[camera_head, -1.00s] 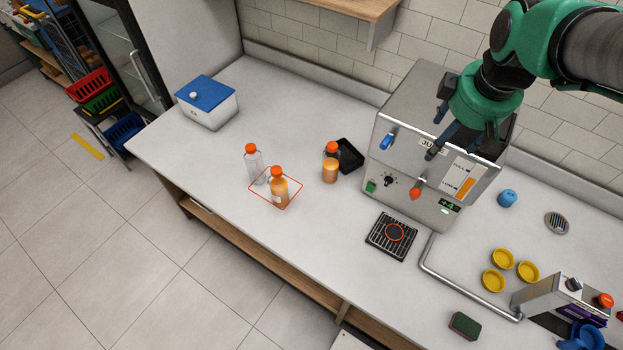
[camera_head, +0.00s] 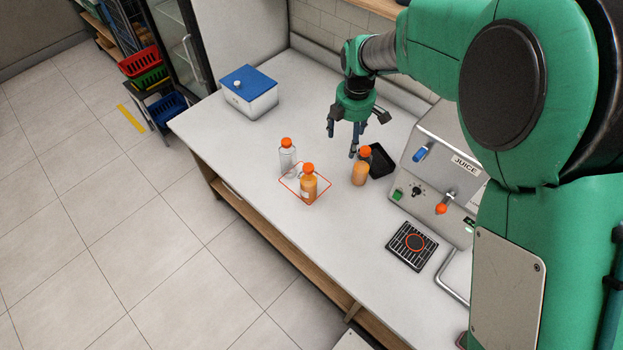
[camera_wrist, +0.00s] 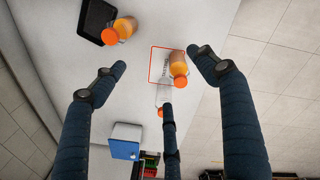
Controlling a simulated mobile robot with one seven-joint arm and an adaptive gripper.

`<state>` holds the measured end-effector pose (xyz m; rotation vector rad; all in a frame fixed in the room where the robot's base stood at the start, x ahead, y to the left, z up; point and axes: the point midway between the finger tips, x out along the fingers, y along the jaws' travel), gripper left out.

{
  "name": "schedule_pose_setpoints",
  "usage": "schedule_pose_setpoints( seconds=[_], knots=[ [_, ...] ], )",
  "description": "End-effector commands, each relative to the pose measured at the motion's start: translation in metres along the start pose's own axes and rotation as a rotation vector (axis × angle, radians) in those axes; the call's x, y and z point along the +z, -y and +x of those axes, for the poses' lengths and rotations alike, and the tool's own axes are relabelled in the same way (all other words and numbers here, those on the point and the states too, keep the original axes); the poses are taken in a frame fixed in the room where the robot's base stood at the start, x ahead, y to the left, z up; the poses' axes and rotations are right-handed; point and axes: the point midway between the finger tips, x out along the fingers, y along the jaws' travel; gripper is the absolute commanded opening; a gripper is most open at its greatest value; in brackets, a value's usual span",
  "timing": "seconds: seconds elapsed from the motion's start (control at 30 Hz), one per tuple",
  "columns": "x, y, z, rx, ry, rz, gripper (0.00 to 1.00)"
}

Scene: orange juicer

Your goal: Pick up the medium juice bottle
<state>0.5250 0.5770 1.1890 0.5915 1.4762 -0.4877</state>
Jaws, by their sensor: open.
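Three bottles with orange caps stand on the counter. A clear bottle (camera_head: 288,160) looks empty. An orange-filled bottle (camera_head: 308,188) stands within a red square outline (camera_head: 287,187); it also shows in the wrist view (camera_wrist: 177,62). Another orange-filled bottle (camera_head: 360,172) stands beside a black tray, and shows in the wrist view (camera_wrist: 125,26). I cannot tell which is the medium one. My gripper (camera_head: 348,136) is open and empty, fingers pointing down, above the counter behind the bottles.
The black tray (camera_head: 382,161) is right of the bottles. The juice machine (camera_head: 435,160) stands to the right, with a black drip grid (camera_head: 410,252) before it. A white box with a blue lid (camera_head: 250,92) is at the back left.

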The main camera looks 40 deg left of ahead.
Motion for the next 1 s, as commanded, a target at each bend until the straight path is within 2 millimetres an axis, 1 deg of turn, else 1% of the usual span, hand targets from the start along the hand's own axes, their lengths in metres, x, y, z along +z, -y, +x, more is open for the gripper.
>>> schedule_pose_setpoints(
  seconds=[0.03,0.2,0.3,0.4,0.57,0.87,1.0],
  knots=[
    [-0.018,-0.007,0.015,-0.014,-0.002,-0.059,0.73],
    [-0.068,-0.022,0.059,-0.044,-0.008,-0.241,0.73],
    [-0.091,-0.026,0.078,-0.056,-0.012,-0.320,0.73],
    [-0.106,-0.029,0.091,-0.064,-0.014,-0.376,0.73],
    [-0.116,-0.030,0.100,-0.069,-0.016,-0.411,0.73],
    [-0.116,-0.030,0.101,-0.070,-0.016,-0.413,0.73],
    [-0.116,-0.029,0.105,-0.071,-0.016,-0.412,0.73]
  ],
)
